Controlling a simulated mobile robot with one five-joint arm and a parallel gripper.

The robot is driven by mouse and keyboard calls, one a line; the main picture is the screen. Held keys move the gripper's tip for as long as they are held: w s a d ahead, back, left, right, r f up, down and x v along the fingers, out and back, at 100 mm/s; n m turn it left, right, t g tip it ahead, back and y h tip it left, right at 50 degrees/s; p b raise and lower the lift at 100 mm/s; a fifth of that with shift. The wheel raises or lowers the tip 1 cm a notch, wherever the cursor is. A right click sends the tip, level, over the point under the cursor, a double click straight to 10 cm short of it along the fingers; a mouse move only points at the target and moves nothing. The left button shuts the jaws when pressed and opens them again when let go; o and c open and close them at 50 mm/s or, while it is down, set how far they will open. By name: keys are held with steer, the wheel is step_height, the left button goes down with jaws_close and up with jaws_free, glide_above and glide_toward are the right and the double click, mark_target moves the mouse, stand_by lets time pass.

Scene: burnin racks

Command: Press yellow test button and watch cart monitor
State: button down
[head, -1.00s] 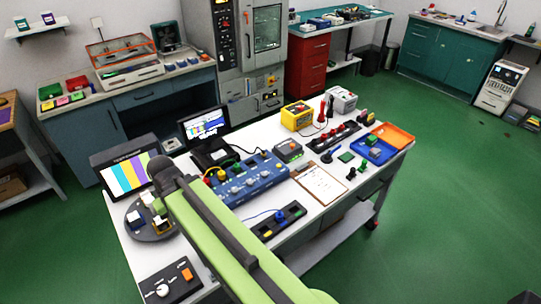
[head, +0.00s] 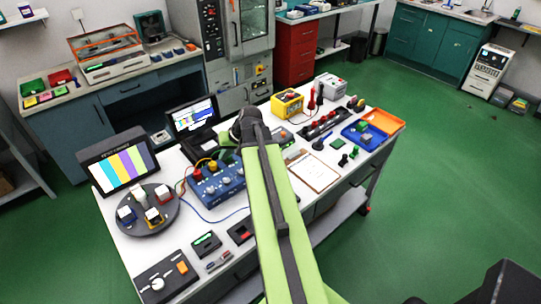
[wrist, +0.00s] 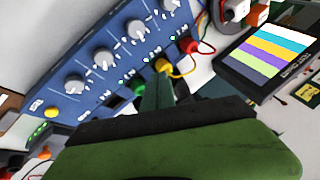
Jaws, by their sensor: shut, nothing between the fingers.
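A blue test box (head: 205,190) with a row of grey knobs stands on the white cart. It fills the left of the wrist view (wrist: 95,45). A round yellow button (wrist: 50,112) sits at the box's lower left there, near a green-lit strip. In the head view my arm covers the box's right part. A monitor with colour bars (head: 126,172) stands at the cart's left end and shows in the wrist view (wrist: 268,58). A smaller screen (head: 193,113) stands behind the box. My gripper (wrist: 158,92) is shut and empty, over the box's plug edge, apart from the button.
Green (wrist: 138,86), yellow (wrist: 162,66) and red plugs with cables line the box's edge beside my gripper. A round turntable (head: 150,220) with small blocks is at left. A clipboard (head: 313,171) and trays lie right of my arm. Green floor is open at right.

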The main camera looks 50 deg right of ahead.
steer(key=s+d+r+m+t+h, duration=0.1)
steer(key=s+d, duration=0.2)
steer(key=d, duration=0.6)
steer(key=s+d+r+m+t+h, duration=0.1)
steer(key=s+d+r+m+t, duration=0.1)
steer(key=d, duration=0.8)
steer(key=shift+s+d+r+m, duration=0.3)
steer(key=shift+s, duration=0.25)
steer(key=shift+f, duration=0.1)
step_height(320, 180, down, 9)
steer(key=b, duration=0.9)
steer(key=shift+f+b, duration=0.25)
steer(key=shift+b, duration=0.2)
